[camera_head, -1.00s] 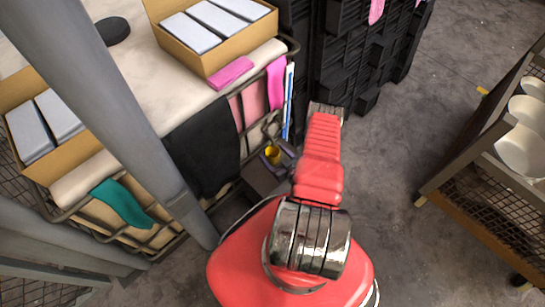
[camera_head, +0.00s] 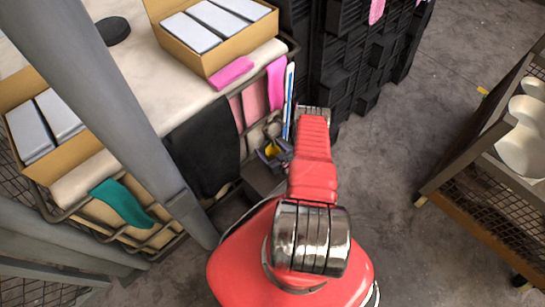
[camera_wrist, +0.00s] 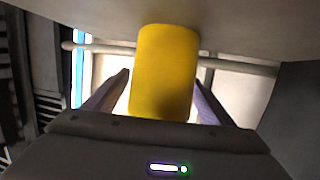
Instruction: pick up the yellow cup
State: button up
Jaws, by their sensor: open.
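The yellow cup (camera_wrist: 165,72) stands out large in the middle of the wrist view. It is between the two fingers of my gripper (camera_wrist: 160,95), one finger to its left and one to its right. The fingers are apart, and I cannot tell whether either touches the cup. In the head view the cup (camera_head: 271,150) is a small yellow patch beside the cart, partly covered by my gripper (camera_head: 277,155).
The cart's pale top (camera_head: 150,75) with boxes is at the left. A black cloth (camera_head: 203,147) and pink cloths (camera_head: 254,98) hang from its side. Stacked black crates (camera_head: 345,60) stand behind my arm. A shelf with white bowls (camera_head: 522,150) is at the right, with bare floor between.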

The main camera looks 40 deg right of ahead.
jog(key=shift+c, duration=0.4)
jog(key=c, duration=1.2)
jog(key=shift+r, duration=0.25)
notch_tip(320, 180, up, 10)
jog(key=shift+f, duration=0.25)
dwell(0.4)
dwell(0.6)
